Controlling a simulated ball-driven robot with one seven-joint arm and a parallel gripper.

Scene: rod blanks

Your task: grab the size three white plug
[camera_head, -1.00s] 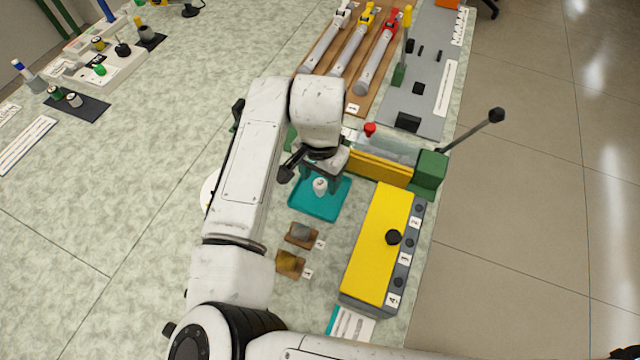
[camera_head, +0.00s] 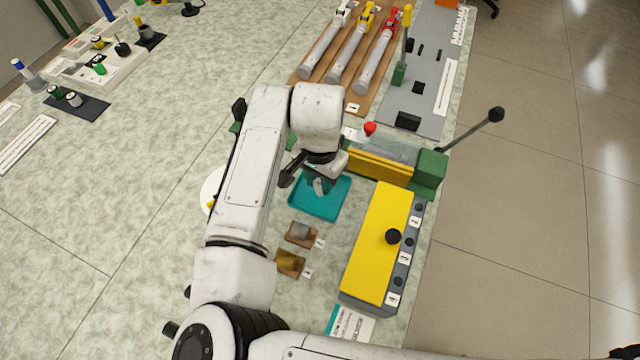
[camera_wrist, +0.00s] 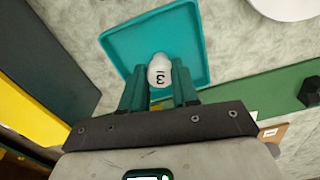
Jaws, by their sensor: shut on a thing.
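The white plug (camera_wrist: 159,70) marked 3 is between the fingers of my gripper (camera_wrist: 160,88) in the wrist view. The gripper is shut on it, over the teal tray (camera_wrist: 195,30). In the head view my gripper (camera_head: 321,186) hangs over the teal tray (camera_head: 312,209), and its fingers mostly hide the plug there. I cannot tell how far the plug is above the tray floor.
A yellow-topped block (camera_head: 375,250) with a black knob stands right of the tray. A green and yellow fixture (camera_head: 380,168) with a lever is just behind it. Two small brown stands (camera_head: 301,234) are in front. Several rods lie on a wooden rack (camera_head: 350,50) at the back.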

